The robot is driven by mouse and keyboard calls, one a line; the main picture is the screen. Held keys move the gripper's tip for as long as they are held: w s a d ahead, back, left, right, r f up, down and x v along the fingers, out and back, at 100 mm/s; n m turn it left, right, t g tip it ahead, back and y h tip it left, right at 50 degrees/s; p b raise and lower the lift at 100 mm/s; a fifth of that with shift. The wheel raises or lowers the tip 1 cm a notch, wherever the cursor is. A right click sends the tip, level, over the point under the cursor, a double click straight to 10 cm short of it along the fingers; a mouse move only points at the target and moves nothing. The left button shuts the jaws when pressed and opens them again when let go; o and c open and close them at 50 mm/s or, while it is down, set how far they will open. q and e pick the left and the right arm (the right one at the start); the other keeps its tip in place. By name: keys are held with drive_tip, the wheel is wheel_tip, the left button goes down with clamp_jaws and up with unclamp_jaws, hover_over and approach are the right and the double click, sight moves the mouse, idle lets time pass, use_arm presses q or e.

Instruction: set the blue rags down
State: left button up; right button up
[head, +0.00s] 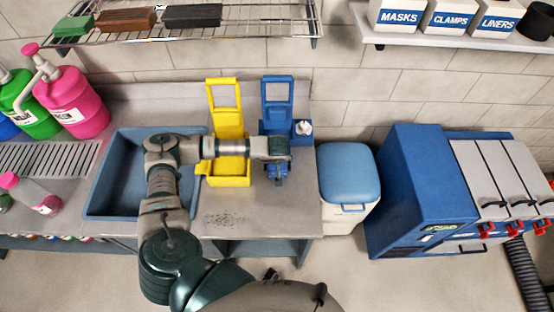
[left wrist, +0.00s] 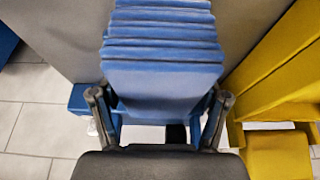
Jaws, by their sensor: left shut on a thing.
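My left gripper (head: 278,168) is over the front of the blue caddy (head: 277,92) in the head view, with its arm reaching across the yellow caddy. In the left wrist view the blue rags (left wrist: 163,62) show as a layered, folded stack between the two fingers of my left gripper (left wrist: 160,118), which is shut on them. The blue caddy stands below and around the stack, partly hidden by it. I cannot tell whether the rags touch the caddy. My right gripper is not in view.
The yellow caddy (head: 225,100) stands just left of the blue one on the counter. A blue sink basin (head: 115,205) is further left. A blue-lidded bin (head: 348,170) and a blue machine (head: 415,190) stand right. A wire shelf (head: 255,40) hangs above.

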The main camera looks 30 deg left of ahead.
use_arm(q)
drive_tip(key=o, duration=1.3)
drive_tip(key=shift+d, duration=0.15)
drive_tip(key=shift+r, duration=0.1)
drive_tip(key=b+v, duration=0.1)
drive_tip(key=v, duration=1.1)
